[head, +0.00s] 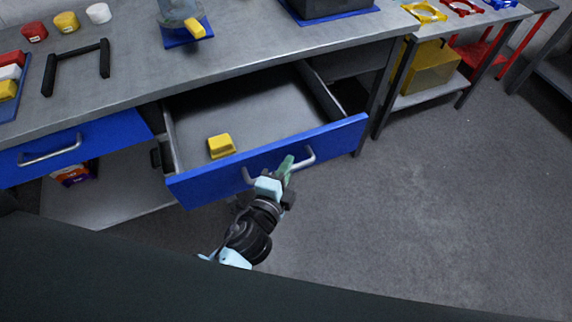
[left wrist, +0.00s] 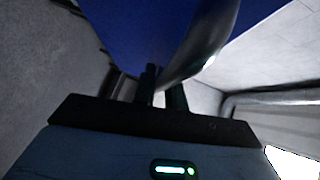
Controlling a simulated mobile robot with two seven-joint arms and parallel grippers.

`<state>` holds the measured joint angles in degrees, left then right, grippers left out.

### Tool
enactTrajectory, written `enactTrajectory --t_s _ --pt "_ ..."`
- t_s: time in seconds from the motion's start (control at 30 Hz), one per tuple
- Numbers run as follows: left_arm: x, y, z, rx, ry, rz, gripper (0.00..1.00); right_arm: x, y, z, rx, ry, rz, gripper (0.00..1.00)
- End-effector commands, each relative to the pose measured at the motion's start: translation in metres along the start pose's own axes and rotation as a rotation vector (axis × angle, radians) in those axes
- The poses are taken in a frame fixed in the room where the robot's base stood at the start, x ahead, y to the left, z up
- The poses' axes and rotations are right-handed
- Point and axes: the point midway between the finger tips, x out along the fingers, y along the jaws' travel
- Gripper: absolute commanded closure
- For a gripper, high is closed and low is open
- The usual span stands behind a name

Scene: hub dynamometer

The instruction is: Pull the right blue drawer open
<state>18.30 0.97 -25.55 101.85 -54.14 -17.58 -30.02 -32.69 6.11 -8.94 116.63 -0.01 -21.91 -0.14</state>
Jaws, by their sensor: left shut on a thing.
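The right blue drawer (head: 330,138) stands pulled out from under the grey workbench, and its grey inside shows. My left gripper (head: 286,168) is at the front of this drawer, shut on its curved metal handle (head: 308,157). In the left wrist view the handle (left wrist: 205,45) runs between the two dark fingers (left wrist: 162,88), with the blue drawer front (left wrist: 135,30) behind it. The gripper covers the middle of the handle in the head view. My right gripper is not in view.
A yellow block (head: 221,146) lies in the open drawer. The left blue drawer (head: 85,144) is shut. Above, the bench top (head: 240,62) holds a black handle-shaped frame (head: 77,66) and coloured pieces. The grey floor (head: 430,200) right of the drawer is clear.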

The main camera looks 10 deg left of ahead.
Motion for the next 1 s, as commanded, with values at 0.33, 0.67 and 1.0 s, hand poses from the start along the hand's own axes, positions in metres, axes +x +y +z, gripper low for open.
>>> enactTrajectory --t_s 0.33,0.67,1.0 --pt "0.000 0.000 0.000 0.000 0.000 0.001 0.66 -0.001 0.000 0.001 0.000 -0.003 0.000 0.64" --pt "-0.008 0.001 0.000 0.000 0.000 0.002 0.66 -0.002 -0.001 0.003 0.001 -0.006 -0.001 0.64" --pt "-0.058 0.001 0.000 -0.001 0.000 0.002 0.66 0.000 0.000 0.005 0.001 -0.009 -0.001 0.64"
